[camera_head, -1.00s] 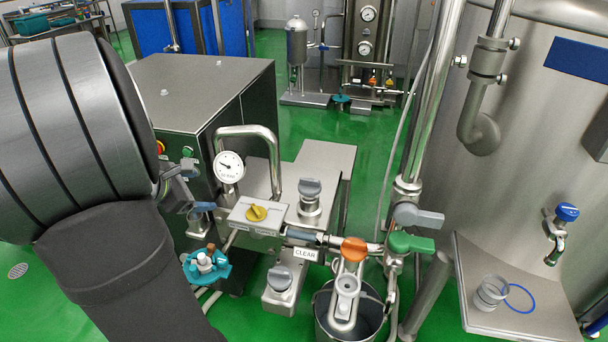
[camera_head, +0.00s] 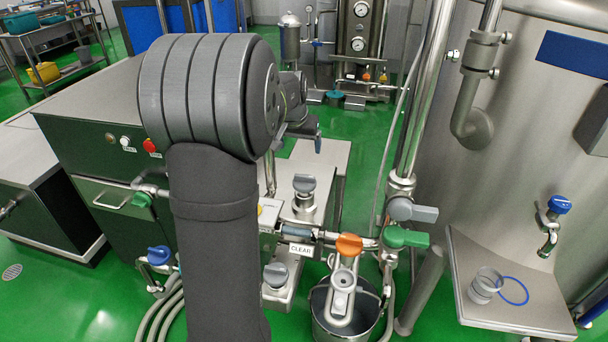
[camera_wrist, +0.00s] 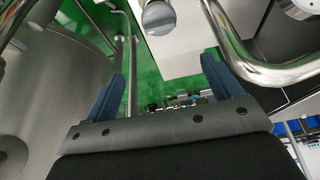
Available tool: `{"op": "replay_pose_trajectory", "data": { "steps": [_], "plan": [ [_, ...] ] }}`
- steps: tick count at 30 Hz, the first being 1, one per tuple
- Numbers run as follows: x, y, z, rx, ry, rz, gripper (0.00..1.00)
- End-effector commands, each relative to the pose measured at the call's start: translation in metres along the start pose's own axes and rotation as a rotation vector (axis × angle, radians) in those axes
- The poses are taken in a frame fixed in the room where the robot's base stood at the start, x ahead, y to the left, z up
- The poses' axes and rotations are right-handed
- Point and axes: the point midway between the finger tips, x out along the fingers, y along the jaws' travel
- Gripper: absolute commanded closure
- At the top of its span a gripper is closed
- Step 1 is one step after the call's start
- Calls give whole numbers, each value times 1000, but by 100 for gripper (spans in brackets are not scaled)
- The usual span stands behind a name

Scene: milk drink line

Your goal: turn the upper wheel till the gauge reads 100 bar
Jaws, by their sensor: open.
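The upper grey wheel (camera_head: 305,184) stands on a steel block in the head view. A second, lower grey wheel (camera_head: 276,275) sits nearer. My gripper (camera_wrist: 162,52) is open and empty. Its dark blue fingers point toward a round grey wheel (camera_wrist: 158,15) at the top of the wrist view, which lies beyond the fingertips and is not between them. I cannot tell for sure which wheel this is. In the head view one blue finger shows above and behind the upper wheel. The gauge face is hidden behind my arm, so its reading cannot be seen.
A bent steel pipe (camera_wrist: 255,70) runs close beside the right finger. An orange handle (camera_head: 349,245), a green handle (camera_head: 408,238) and a CLEAR label (camera_head: 301,249) are near the wheels. A steel bucket (camera_head: 320,318) stands in front. A tank shelf (camera_head: 520,315) is at right.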

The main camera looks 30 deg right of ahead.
Motion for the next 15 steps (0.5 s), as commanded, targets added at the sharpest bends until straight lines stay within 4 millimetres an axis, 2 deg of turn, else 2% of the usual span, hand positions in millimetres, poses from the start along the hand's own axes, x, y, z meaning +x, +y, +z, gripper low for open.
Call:
{"op": "replay_pose_trajectory", "data": {
  "steps": [5,15],
  "plan": [
    [24,0,1,-1,-4,0,16],
    [97,-1,2,-4,-5,1,16]
  ]
}}
